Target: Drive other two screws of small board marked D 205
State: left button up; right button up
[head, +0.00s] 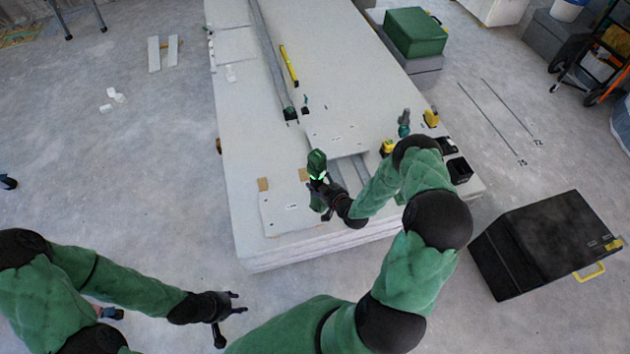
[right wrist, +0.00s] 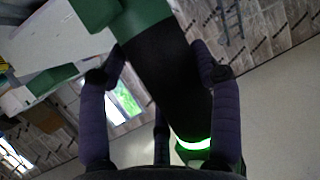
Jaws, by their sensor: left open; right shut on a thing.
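My right gripper (head: 324,191) is shut on a green and black screwdriver (head: 317,165) with a lit green ring, over the near part of the panel stack. In the right wrist view my dark fingers close around its black grip (right wrist: 170,85). A small white board (head: 288,214) lies on the stack, just left of the tool. Another small board (head: 337,138) lies farther back. Each has a small dark mark, too small to read, so I cannot tell which is D 205. Screw heads are not clear. My left gripper (head: 232,303) is open and empty over the floor, left of the stack.
The panel stack (head: 245,130) fills the middle. On it lie a yellow level (head: 289,65), a long metal rail (head: 268,50) and yellow-black tools (head: 431,117) at the right. A black case (head: 545,245) stands right, a green box (head: 415,32) behind. Left floor is mostly clear.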

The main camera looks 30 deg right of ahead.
jog(key=shift+w+d+f, duration=0.1)
jog(key=shift+d, duration=0.2)
jog(key=shift+f+b, duration=1.3)
jog(key=shift+f, duration=0.45)
jog(key=shift+f+b, duration=0.75)
jog(key=shift+b, duration=0.15)
dwell(0.4)
jog(key=shift+f, duration=0.25)
jog(key=shift+a+f, duration=0.1)
jog(key=shift+a, duration=0.05)
dwell(2.1)
jog(key=shift+r, duration=0.2)
jog(key=shift+r+p, duration=1.45)
jog(key=shift+r, duration=0.75)
